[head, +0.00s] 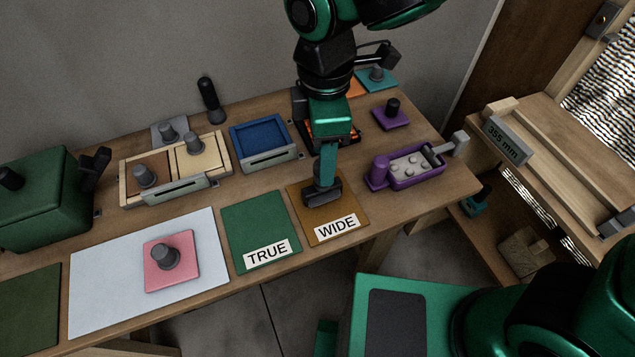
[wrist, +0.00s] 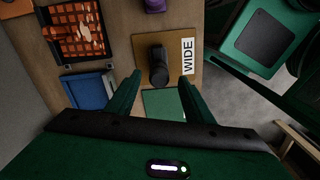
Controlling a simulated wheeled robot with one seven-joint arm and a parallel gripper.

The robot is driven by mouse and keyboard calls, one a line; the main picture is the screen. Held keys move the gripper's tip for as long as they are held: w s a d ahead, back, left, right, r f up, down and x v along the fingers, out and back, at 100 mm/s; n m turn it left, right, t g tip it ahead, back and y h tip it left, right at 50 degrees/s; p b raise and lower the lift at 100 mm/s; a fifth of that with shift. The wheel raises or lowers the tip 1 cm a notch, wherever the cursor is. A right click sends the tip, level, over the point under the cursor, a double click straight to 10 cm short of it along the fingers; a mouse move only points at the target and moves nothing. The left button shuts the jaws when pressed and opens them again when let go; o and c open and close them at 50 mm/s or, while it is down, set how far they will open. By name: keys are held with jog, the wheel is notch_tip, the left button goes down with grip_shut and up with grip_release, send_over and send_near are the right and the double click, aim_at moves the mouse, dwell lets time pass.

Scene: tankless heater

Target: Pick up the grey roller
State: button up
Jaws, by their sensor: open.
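The grey roller, a dark grey cylinder, is on the brown mat labelled WIDE (head: 343,228); it shows in the head view (head: 318,194) and in the wrist view (wrist: 158,66). My gripper (head: 327,178) is above the roller, pointing down. In the wrist view my gripper (wrist: 161,78) is open, one finger on each side, with the roller showing between and just beyond the tips. Nothing is held. My fingers partly cover the roller in the head view, and I cannot tell whether they touch it.
The green TRUE mat (head: 260,230) lies left of the brown mat. A purple tray (head: 377,176) stands close on the right, a blue tray (head: 262,145) behind left. A pink plate with a grey knob (head: 171,262) sits on a white sheet (head: 105,290). An orange-filled tray (wrist: 77,32) is nearby.

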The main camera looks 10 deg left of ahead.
jog(key=shift+f, duration=1.45)
jog(key=shift+c, duration=0.2)
grip_shut()
jog(key=shift+r, duration=0.1)
